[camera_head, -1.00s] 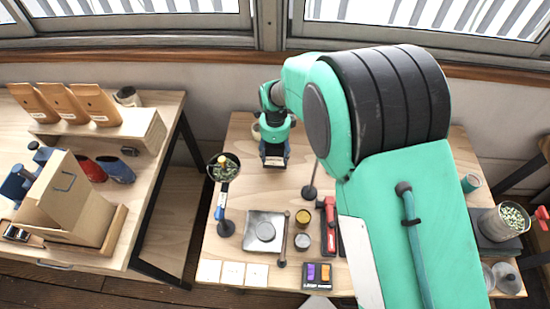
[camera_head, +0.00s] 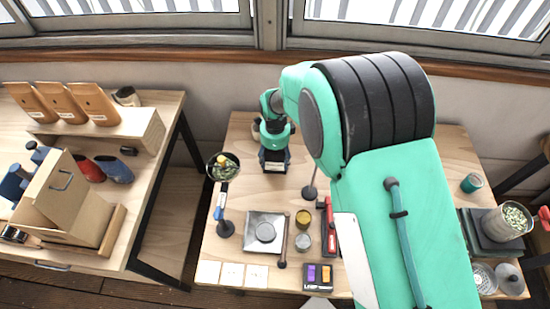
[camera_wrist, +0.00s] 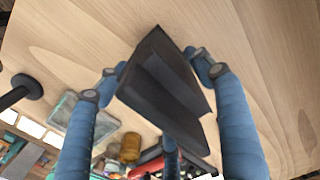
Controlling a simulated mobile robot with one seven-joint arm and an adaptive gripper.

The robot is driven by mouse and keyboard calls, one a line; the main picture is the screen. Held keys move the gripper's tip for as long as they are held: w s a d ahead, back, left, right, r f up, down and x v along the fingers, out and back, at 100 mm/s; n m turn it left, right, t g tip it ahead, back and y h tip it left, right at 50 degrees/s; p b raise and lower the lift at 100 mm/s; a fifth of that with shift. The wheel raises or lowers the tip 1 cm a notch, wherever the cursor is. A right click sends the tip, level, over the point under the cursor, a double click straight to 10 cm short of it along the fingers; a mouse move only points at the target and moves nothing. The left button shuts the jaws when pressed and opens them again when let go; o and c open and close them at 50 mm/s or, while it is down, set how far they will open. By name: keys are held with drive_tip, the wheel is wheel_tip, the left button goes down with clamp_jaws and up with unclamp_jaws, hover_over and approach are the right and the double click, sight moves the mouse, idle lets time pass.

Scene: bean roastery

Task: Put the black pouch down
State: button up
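The black pouch (camera_head: 272,158) is at my gripper (camera_head: 274,150), over the back left part of the middle table in the head view. A pale label shows low on its front. In the wrist view the black pouch (camera_wrist: 165,90) sits between the blue fingers of my gripper (camera_wrist: 155,65), which are closed in on its sides. Bare wood lies behind and around it. The pouch looks near the tabletop, but I cannot tell whether its base touches. My arm hides much of the table's right side.
A bowl on a stand (camera_head: 223,168) is left of the pouch. A scale (camera_head: 265,232), small jars (camera_head: 303,218) and a red tool (camera_head: 329,232) are nearer. Three brown pouches (camera_head: 95,103) stand on the left table's shelf. Bare wood surrounds the black pouch.

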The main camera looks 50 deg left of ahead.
drive_tip(key=shift+o, duration=0.4)
drive_tip(key=shift+r, duration=0.15)
wheel_tip(320, 180, up, 12)
drive_tip(key=p, duration=0.2)
drive_tip(key=shift+p, duration=0.3)
idle(0.6)
